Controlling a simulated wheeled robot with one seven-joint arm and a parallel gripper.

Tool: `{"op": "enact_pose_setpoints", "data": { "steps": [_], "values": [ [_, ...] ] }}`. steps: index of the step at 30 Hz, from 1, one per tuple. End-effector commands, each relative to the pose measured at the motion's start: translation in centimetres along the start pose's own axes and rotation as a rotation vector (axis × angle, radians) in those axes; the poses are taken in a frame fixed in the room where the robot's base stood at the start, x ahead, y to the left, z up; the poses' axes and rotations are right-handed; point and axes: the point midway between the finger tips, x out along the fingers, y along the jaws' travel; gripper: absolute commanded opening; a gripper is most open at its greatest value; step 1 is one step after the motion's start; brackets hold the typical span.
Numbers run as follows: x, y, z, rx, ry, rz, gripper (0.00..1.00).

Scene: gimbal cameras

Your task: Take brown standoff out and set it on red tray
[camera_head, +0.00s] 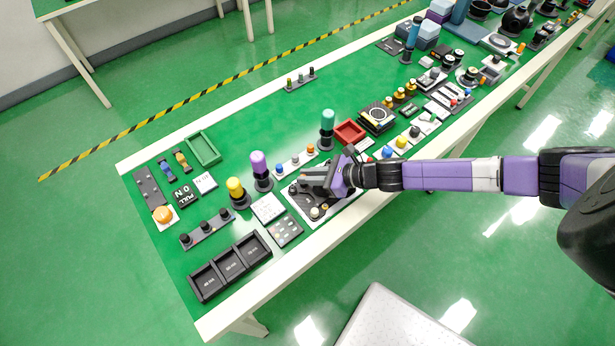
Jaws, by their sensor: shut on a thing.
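My gripper (308,179) is over the white-bordered panel (329,211) near the table's front edge. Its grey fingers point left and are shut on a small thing. What they hold is too small and too covered to make out, and I cannot see any brown standoff clearly. I cannot tell whether the held thing is clear of the panel. The red tray (350,131) lies behind and to the right of my gripper, beside the teal-topped post (327,124). Its visible inside looks empty.
A purple-topped post (260,166) and a yellow-topped post (236,188) stand to the left. A strip with coloured buttons (295,163) lies just behind my gripper. A green tray (203,150) is at the far left.

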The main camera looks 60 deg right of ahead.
Motion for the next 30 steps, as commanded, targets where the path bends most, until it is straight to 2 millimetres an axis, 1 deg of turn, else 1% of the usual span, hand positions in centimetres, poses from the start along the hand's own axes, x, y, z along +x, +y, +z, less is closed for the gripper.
{"op": "enact_pose_setpoints", "data": {
  "steps": [18,29,30],
  "values": [
    [-0.03,-0.15,-0.08,-0.063,0.0,0.113,0.0],
    [-0.09,-0.15,0.03,-0.068,0.0,0.125,0.0],
    [-0.09,-0.15,0.03,-0.068,0.0,0.125,0.18]
  ]
}}
